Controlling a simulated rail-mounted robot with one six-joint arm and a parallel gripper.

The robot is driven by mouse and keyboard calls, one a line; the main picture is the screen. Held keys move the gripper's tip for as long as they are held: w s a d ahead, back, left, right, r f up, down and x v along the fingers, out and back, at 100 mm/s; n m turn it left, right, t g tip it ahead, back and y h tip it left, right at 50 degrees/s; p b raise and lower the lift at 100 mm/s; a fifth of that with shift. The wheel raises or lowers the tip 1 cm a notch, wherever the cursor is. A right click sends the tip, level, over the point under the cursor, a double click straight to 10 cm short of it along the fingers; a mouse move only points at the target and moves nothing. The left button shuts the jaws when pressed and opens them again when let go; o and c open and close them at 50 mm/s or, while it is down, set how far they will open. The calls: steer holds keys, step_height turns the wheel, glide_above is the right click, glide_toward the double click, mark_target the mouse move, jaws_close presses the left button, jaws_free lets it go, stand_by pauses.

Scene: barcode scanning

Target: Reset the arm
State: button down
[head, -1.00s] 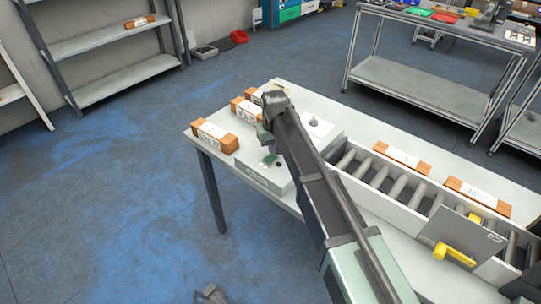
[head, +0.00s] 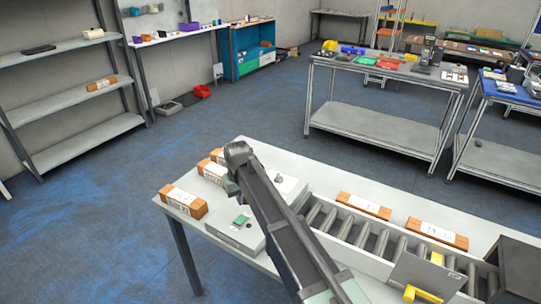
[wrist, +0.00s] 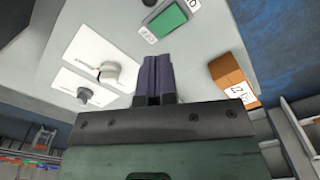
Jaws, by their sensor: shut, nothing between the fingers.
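My gripper shows in the wrist view (wrist: 158,62) with its dark fingers together and nothing between them. In the head view my arm reaches over the white table (head: 290,158), and the arm hides the fingers.
Brown labelled boxes lie at the table's left end (head: 184,202) and along the roller conveyor (head: 364,205). A grey plate with a yellow handle (head: 422,292) stands at the conveyor's near end. Shelves (head: 75,95) and a metal workbench (head: 375,125) stand behind, with clear floor between.

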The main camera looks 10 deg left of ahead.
steer(key=s+d+m, duration=0.2)
steer(key=s+d, duration=0.3)
steer(key=d, duration=0.8)
steer(key=s+d+m, duration=0.3)
steer(key=s+d, duration=0.3)
steer(key=d, duration=0.7)
steer(key=s+d+m, duration=0.2)
steer(key=s+d, duration=0.4)
steer(key=d, duration=0.6)
steer(key=shift+s+d, duration=0.25)
steer(key=shift+d, duration=0.15)
